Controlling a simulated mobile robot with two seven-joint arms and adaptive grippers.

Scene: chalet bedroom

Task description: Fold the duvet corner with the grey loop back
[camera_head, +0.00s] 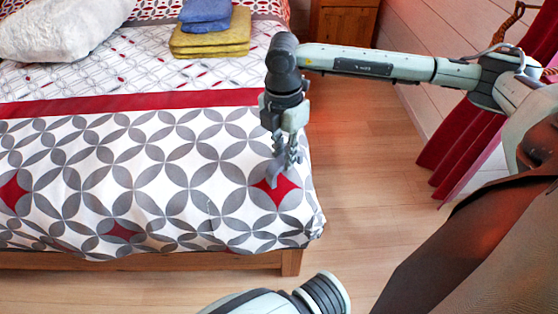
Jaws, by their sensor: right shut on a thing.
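The duvet (150,165), white with grey petal shapes and red diamonds, lies over the bed and hangs over its front edge. Its near right corner (308,215) hangs down over the bed's corner and is not folded back. My right gripper (284,166) points down over the duvet near this corner, beside a red diamond. It is shut on the grey loop (272,177), a small grey strip showing just under the fingertips. The fingers hide part of the loop. My left gripper is out of view.
Folded yellow towels (210,42) with blue ones (205,12) on top lie farther up the bed, beside a white fluffy pillow (60,30). A wooden nightstand (343,25) stands behind. Red curtains (470,140) hang at right. The wooden floor (365,170) beside the bed is clear.

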